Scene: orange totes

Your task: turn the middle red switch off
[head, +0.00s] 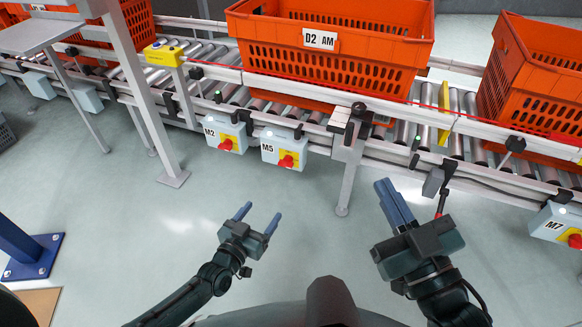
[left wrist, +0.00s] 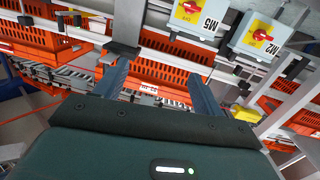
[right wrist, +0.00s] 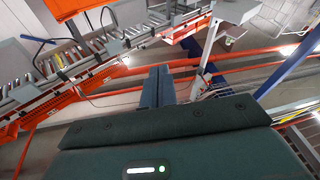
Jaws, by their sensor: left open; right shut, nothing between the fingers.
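Three grey boxes with red rotary switches on yellow plates hang along the conveyor's front rail. The M5 box's red switch (head: 286,160) is the middle one; it also shows at the top of the left wrist view (left wrist: 191,7). The M2 switch (head: 225,144) is left of it, also in the left wrist view (left wrist: 262,35). The M7 switch (head: 575,240) is at the far right. My left gripper (head: 257,214) is open and empty, in front of and below M5 in the picture. My right gripper (head: 386,186) is shut and empty, right of M5 and apart from the conveyor.
A roller conveyor (head: 460,140) runs across, carrying an orange tote marked D2 AM (head: 320,40) and another orange tote (head: 535,75) at right. A support leg (head: 347,180) stands right of M5. A post (head: 150,110) stands left of M2. Floor before the switches is clear.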

